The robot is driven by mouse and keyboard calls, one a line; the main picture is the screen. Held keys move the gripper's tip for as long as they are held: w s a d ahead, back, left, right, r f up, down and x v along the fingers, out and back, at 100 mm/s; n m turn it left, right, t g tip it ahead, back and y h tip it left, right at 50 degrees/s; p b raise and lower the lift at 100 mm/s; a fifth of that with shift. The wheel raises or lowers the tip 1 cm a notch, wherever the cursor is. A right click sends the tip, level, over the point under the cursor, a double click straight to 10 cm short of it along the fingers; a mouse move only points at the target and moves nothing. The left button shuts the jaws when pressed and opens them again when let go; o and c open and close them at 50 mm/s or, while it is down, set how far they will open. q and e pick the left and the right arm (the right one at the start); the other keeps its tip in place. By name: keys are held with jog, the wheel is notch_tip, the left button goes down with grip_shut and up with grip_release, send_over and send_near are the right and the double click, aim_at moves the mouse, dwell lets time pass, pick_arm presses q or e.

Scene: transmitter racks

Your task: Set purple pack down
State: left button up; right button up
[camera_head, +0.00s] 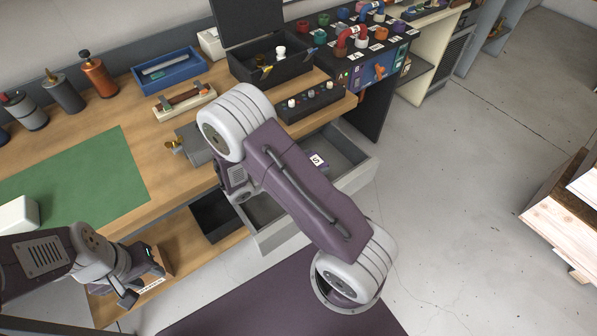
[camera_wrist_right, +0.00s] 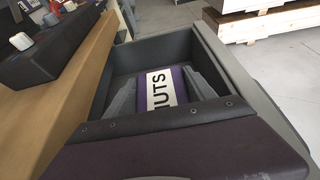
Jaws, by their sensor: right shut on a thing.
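The purple pack (camera_wrist_right: 187,80) has a white label with black letters reading "UTS" in the right wrist view. My right gripper (camera_wrist_right: 166,92) is shut on it, with one grey finger on each side. The pack is inside the open grey drawer (camera_wrist_right: 225,40), between its walls; I cannot tell whether it touches the drawer floor. In the head view a bit of the pack (camera_head: 316,160) shows past my right arm, over the drawer (camera_head: 358,180), and my right fingers are hidden. My left gripper (camera_head: 143,285) is open and empty at the lower left, by the bench's lower shelf.
The wooden bench top (camera_head: 150,130) carries a green mat (camera_head: 80,180), a blue tray (camera_head: 168,70), a black bin (camera_head: 270,65) and a black knob box (camera_head: 310,101). Wooden crates (camera_head: 570,210) stand at the right. The floor between is clear.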

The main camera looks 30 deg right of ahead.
jog(key=shift+w+f, duration=0.1)
jog(key=shift+f, duration=0.8)
notch_tip(320, 180, down, 4)
jog(key=shift+r+b, duration=0.25)
jog(key=shift+b, duration=0.15)
jog(key=shift+f, duration=0.35)
jog(key=shift+f, duration=0.15)
jog(key=o, duration=1.6)
jog(key=shift+c, duration=0.2)
